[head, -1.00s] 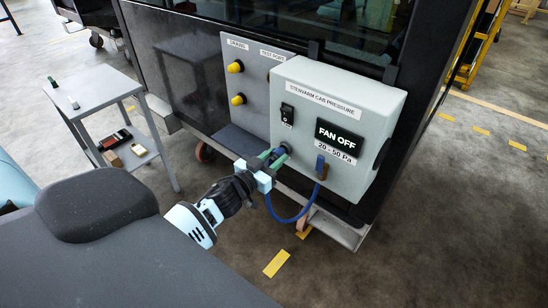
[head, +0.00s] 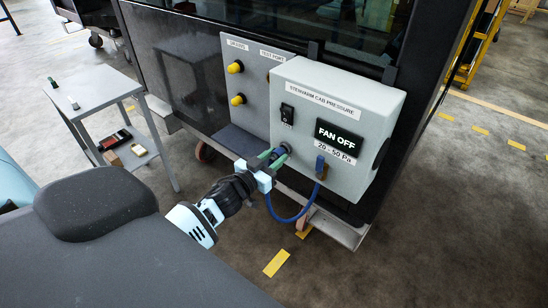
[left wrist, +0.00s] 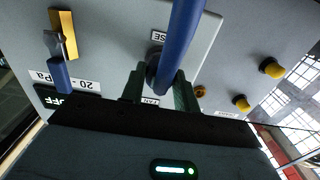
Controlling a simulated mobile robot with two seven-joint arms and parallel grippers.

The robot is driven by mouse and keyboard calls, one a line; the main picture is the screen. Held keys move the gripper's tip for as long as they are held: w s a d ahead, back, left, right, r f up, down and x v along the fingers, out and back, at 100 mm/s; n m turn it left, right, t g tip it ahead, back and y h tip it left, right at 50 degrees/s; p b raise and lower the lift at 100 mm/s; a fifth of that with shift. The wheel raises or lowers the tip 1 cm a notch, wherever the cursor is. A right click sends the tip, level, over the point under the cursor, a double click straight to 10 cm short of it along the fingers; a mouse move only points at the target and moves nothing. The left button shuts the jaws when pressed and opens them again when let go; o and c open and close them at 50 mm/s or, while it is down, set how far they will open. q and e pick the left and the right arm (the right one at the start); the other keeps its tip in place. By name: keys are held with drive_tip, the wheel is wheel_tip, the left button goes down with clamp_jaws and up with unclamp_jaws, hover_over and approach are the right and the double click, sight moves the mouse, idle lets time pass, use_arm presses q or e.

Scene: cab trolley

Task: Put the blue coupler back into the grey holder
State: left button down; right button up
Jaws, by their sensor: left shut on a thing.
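My left gripper (head: 274,156) comes in from the left and is shut on the blue coupler (head: 281,150) at the left side of the pressure box. In the left wrist view the green fingers (left wrist: 160,92) stand either side of a dark round fitting (left wrist: 155,66). A thick blue tube (left wrist: 181,35) crosses in front of it. A blue hose (head: 287,219) loops from under the gripper up to the box's lower front. The grey holder cannot be clearly told apart from the grey box here. Whether the coupler is seated in anything is hidden. My right gripper is not in view.
The grey pressure box (head: 330,95) reads FAN OFF on its display (head: 339,136). A blue lever (head: 320,163) on a brass fitting sits below it. Yellow knobs (head: 236,67) are on the panel to the left. A small trolley (head: 98,92) stands at the left.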

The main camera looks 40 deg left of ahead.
sight(272, 161)
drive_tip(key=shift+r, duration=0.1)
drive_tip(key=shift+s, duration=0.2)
use_arm(q)
drive_tip(key=shift+w, duration=0.5)
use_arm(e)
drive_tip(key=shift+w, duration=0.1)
use_arm(q)
drive_tip(key=c, duration=1)
unclamp_jaws()
drive_tip(key=shift+o, duration=0.2)
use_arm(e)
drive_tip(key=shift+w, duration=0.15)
use_arm(q)
drive_tip(key=s, duration=0.6)
drive_tip(key=shift+s+a+f, duration=0.1)
drive_tip(key=shift+s+a, duration=0.2)
drive_tip(key=shift+s, duration=0.6)
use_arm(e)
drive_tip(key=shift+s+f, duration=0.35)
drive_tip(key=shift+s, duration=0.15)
